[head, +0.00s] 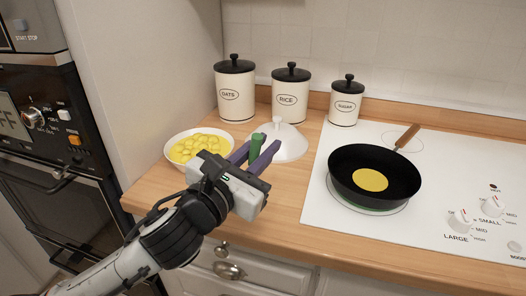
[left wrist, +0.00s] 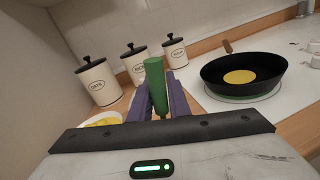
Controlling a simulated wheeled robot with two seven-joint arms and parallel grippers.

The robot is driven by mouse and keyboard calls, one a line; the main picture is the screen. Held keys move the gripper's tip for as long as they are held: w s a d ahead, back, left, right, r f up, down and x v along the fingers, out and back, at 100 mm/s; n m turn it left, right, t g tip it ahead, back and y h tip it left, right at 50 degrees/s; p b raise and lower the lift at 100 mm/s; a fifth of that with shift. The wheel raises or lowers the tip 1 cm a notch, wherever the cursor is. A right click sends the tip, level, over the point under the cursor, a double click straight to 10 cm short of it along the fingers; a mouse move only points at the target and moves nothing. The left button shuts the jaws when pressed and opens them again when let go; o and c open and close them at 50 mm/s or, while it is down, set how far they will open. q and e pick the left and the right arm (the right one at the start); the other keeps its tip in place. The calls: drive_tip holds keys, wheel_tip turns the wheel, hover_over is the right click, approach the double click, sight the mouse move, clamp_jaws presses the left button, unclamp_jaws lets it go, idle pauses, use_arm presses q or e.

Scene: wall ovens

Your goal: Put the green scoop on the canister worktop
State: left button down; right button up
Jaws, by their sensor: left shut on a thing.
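The green scoop (head: 257,147) is between the purple fingers of my left gripper (head: 256,154), which is shut on it. In the left wrist view the scoop (left wrist: 155,82) stands up roughly upright between the two fingers, a plain green shaft. Its lower end is hidden by the fingers, so I cannot tell whether it touches the surface. The wooden canister worktop (head: 285,205) lies under and around the gripper, with three cream canisters lettered oats (head: 235,95), rice (head: 290,98) and sugar (head: 345,105) along its back. My right gripper is not in view.
A white bowl of yellow pieces (head: 172,145) sits left of the gripper. A white domed lid (head: 290,145) is close behind the fingers. A black frying pan (head: 390,185) with a yellow disc is on the white hob (head: 425,225). Wall ovens (head: 70,160) stand at left. Bare wood shows in front.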

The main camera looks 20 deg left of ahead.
use_arm(q)
drive_tip(key=shift+f, duration=0.1)
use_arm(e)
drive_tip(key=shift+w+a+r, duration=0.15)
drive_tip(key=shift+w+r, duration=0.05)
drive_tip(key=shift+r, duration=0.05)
use_arm(q)
drive_tip(key=c, duration=1.7)
unclamp_jaws()
drive_tip(key=shift+o, duration=0.2)
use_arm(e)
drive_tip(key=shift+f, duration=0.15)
